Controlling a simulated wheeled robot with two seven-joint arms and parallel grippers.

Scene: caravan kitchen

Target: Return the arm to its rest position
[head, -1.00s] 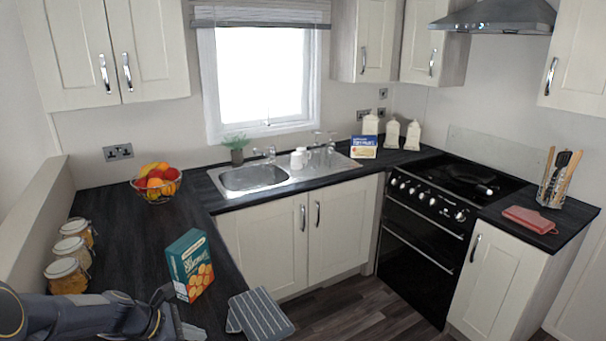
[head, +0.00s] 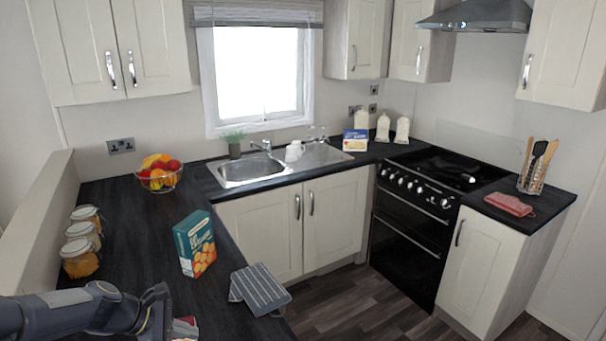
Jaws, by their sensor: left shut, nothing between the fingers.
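My left arm comes in from the lower left, low over the dark counter (head: 130,225). My left gripper (head: 184,328) is at the bottom edge of the head view, shut and empty, with its tips partly cut off by the frame. It is in front of a teal and orange food box (head: 195,243), which stands upright on the counter, apart from the gripper. My right gripper and arm are not in view.
Several glass jars (head: 82,258) stand along the left ledge. A striped grey cloth (head: 260,289) lies at the counter's front edge. A fruit bowl (head: 160,180), a sink (head: 240,171), a stove (head: 420,205) and a utensil holder (head: 533,184) stand farther back. The counter's middle is clear.

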